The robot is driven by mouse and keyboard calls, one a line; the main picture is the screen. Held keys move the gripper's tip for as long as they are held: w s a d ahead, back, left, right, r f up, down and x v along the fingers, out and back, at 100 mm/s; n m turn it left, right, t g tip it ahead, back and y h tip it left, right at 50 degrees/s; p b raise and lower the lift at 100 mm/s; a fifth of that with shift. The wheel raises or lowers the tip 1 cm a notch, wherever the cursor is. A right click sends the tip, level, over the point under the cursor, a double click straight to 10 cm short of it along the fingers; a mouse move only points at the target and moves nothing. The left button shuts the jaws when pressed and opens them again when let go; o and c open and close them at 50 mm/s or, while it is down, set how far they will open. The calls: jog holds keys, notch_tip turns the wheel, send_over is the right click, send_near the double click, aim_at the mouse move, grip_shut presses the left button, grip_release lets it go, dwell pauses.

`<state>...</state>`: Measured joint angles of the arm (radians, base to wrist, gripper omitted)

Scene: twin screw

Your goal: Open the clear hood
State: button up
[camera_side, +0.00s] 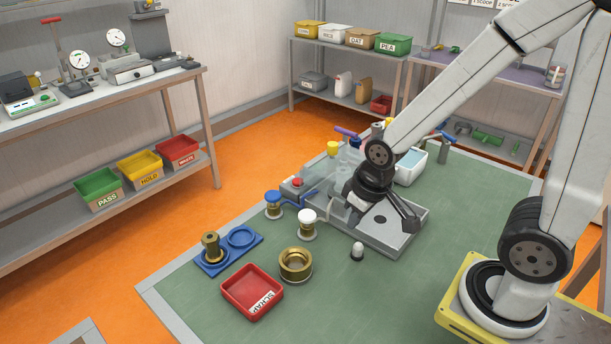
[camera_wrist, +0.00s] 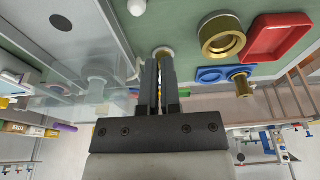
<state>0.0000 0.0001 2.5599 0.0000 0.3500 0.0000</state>
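The clear hood (camera_side: 348,158) is a see-through cover over the rear left part of a grey machine base (camera_side: 405,238). In the wrist view the hood (camera_wrist: 65,98) spreads to the left of my fingers. My gripper (camera_side: 352,216) is low at the machine's front, beside the hood; in the wrist view my gripper (camera_wrist: 160,62) has its two dark fingers close together with a narrow gap. A pale curved piece (camera_wrist: 133,70), possibly the hood's handle, meets the fingertip area. Whether the fingers hold it is hidden.
A white-capped jar (camera_side: 307,219) and a blue-capped jar (camera_side: 273,201) stand left of the machine. A brass ring (camera_side: 296,264), a red scrap tray (camera_side: 252,291) and a blue fixture (camera_side: 216,262) lie further left. A white tub (camera_side: 411,165) stands behind.

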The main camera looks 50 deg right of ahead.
jog(key=o, duration=0.7)
jog(key=shift+w+d+r, duration=0.1)
jog(key=shift+w+r, duration=0.05)
jog(key=shift+w, duration=0.05)
jog(key=shift+o, duration=0.6)
jog(key=w+d+r, duration=0.2)
jog(key=w, duration=0.2)
jog(key=w+d+r+m+g, duration=0.1)
jog(key=w+d+r, duration=0.2)
jog(key=w, duration=0.2)
jog(key=shift+w+d+m, duration=0.25)
jog(key=shift+d+m, duration=0.05)
notch_tip(320, 180, up, 6)
jog(key=m+g, duration=0.2)
send_over(333, 144)
jog(key=shift+a+r, duration=0.2)
jog(key=shift+d+r, duration=0.25)
jog(key=shift+d, duration=0.05)
jog(key=shift+f, duration=0.15)
jog(key=shift+f, duration=3.8)
grip_shut()
jog(key=shift+w+r, duration=0.1)
